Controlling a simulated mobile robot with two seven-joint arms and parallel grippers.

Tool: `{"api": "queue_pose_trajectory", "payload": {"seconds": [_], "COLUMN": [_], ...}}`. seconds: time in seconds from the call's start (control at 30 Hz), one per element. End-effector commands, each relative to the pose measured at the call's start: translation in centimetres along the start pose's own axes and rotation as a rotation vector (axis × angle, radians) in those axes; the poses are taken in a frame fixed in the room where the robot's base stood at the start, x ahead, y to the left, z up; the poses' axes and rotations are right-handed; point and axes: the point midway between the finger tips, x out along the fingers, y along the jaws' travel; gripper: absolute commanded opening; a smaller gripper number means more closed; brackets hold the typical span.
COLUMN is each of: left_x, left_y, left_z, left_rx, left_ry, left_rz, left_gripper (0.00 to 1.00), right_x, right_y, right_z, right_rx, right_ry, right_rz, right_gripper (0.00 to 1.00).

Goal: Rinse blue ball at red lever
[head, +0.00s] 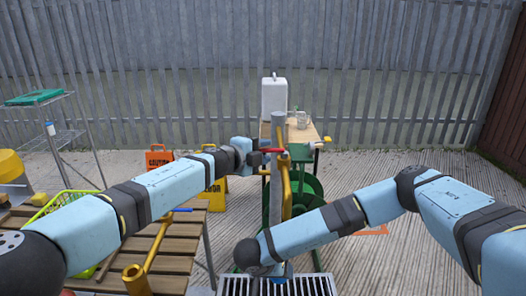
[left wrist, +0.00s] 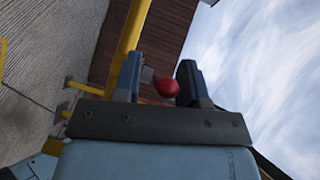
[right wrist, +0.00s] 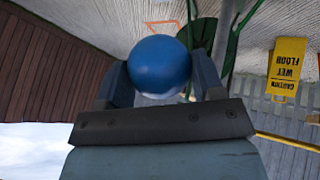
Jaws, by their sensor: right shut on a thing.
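The red lever (head: 272,150) sits on the grey standpipe with a yellow pipe (head: 286,188). My left gripper (head: 255,148) is at the lever. In the left wrist view the lever's red end (left wrist: 165,87) lies between the open fingers of my left gripper (left wrist: 160,80), near the right finger; I cannot tell whether it touches. My right gripper (right wrist: 161,82) is shut on the blue ball (right wrist: 160,65), which fills the space between its fingers. In the head view my right gripper (head: 284,272) is low over the drain grate (head: 310,286), with the ball mostly hidden.
A slatted wooden table (head: 185,230) with a yellow-green basket (head: 60,204) stands at the left. A wooden table (head: 305,133) with a white canister (head: 274,96) is behind the standpipe. Concrete at the right is mostly clear.

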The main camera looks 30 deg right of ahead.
Motion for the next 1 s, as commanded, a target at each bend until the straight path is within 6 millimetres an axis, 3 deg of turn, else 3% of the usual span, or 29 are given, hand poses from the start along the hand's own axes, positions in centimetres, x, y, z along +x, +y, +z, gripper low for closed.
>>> {"api": "queue_pose_trajectory", "payload": {"seconds": [0.2, 0.37, 0.8, 1.0], "left_x": [-0.2, -1.6, -9.2, -11.4], "left_y": [-0.1, -0.1, 0.0, 0.0], "left_z": [0.0, 0.2, 0.1, 0.1], "left_rx": [0.000, 0.000, 0.000, 0.000], "left_ry": [0.001, 0.000, 0.000, 0.000], "left_rz": [-0.001, 0.000, 0.000, 0.000], "left_gripper": [0.38, 0.38, 0.38, 0.38], "right_x": [0.0, 0.0, 0.0, 0.0], "right_y": [0.0, 0.0, 0.0, 0.0], "right_z": [0.0, 0.0, 0.0, 0.0], "right_rx": [0.000, 0.000, 0.000, 0.000], "right_ry": [0.000, 0.000, 0.000, 0.000], "right_rz": [0.000, 0.000, 0.000, 0.000], "right_gripper": [0.39, 0.39, 0.39, 0.39]}}
